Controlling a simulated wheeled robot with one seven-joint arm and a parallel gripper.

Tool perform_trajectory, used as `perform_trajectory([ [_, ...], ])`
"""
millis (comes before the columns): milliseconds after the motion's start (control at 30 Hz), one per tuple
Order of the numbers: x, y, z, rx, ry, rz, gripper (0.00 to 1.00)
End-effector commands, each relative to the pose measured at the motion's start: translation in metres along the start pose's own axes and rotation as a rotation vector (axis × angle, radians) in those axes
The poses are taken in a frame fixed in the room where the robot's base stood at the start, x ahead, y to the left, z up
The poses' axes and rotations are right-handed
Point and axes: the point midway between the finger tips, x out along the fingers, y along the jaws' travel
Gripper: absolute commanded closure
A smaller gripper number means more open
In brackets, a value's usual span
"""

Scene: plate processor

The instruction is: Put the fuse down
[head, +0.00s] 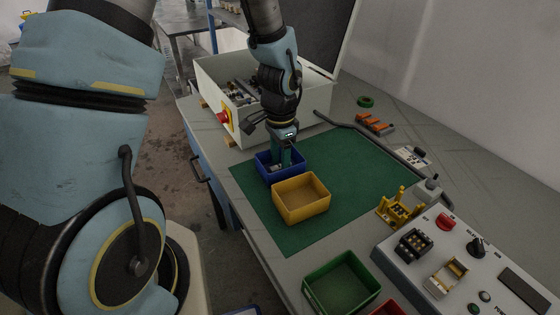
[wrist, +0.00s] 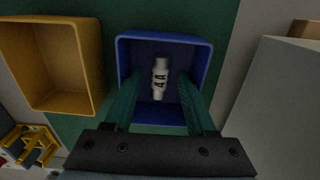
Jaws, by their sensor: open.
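The fuse (wrist: 160,77) is a white cylinder with dark markings. In the wrist view it lies in the blue bin (wrist: 203,62), close to the middle of its floor. My gripper (wrist: 157,90) is open, with its green fingers reaching into the blue bin on either side of the fuse, apart from it. In the head view, my gripper (head: 285,160) points down into the blue bin (head: 263,172), and the fuse is too small and hidden to make out.
A yellow bin (head: 301,205) stands right beside the blue bin on the green mat (head: 360,165). A grey open box (head: 225,80) with a red switch is behind. A green bin (head: 342,284) and a control panel (head: 470,260) are at front right.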

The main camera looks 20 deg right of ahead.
Motion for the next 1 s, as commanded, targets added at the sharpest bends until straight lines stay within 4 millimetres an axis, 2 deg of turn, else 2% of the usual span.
perform_trajectory([
  [167,-0.013,-0.001,-0.001,-0.002,0.004,-0.003,0.44],
  [633,-0.103,-0.001,-0.001,-0.002,0.004,-0.004,0.44],
  [800,-0.119,0.0,0.0,0.0,0.001,-0.001,0.44],
  [1000,-0.123,-0.001,0.002,-0.009,0.0,0.0,0.44],
])
